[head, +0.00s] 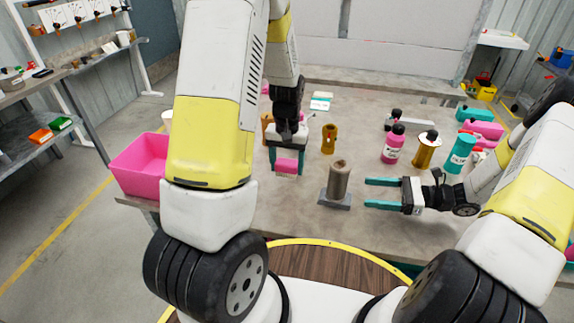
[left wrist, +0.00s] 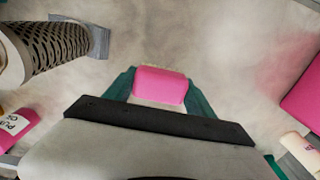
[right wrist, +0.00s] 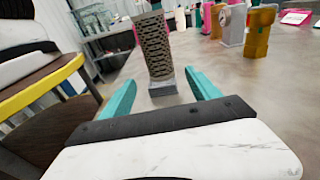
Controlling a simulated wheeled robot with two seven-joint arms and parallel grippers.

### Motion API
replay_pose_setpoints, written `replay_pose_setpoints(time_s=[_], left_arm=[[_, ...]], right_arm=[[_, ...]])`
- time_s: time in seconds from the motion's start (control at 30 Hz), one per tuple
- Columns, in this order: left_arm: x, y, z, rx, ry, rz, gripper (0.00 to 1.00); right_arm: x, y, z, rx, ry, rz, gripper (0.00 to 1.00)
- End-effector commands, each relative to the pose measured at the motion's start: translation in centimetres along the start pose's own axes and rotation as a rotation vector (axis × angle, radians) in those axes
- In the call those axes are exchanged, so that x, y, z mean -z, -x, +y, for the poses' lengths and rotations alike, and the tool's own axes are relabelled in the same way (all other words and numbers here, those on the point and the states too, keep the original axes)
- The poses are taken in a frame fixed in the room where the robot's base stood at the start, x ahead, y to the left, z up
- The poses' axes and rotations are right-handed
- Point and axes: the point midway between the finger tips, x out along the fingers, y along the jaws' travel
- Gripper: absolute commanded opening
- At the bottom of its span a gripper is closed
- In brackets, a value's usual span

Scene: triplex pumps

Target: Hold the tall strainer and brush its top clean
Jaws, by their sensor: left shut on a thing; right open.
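The tall strainer (head: 339,180) is a grey-brown perforated cylinder standing upright on a square grey base (head: 335,201) near the table's front edge. It also shows in the left wrist view (left wrist: 50,45) and the right wrist view (right wrist: 155,48). My left gripper (head: 287,168) is shut on a pink brush (head: 287,166), held bristles down to the left of the strainer and apart from it. The brush's pink body (left wrist: 160,85) shows between the teal fingers in the left wrist view. My right gripper (head: 380,194) is open and empty, its teal fingers pointing at the strainer from the right, not touching it.
A pink bin (head: 138,165) stands at the table's left. Behind the strainer stand a golden part (head: 329,138), a pink bottle (head: 393,145), a golden cylinder (head: 426,150) and a teal can (head: 460,155). The tabletop around the strainer is clear.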

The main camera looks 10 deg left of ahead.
Motion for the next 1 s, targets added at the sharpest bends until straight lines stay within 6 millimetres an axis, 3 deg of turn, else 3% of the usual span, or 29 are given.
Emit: replay_pose_setpoints(time_s=[0.6, 1.0], left_arm=[[0.0, 0.0, 0.0, 0.000, 0.000, 0.000, 0.31], [0.0, 0.0, 0.0, 0.000, 0.000, 0.000, 0.31]], right_arm=[[0.0, -7.9, 0.1, -0.002, 0.000, -0.001, 0.71], [0.0, -9.8, 0.0, -0.001, 0.001, 0.001, 0.71]])
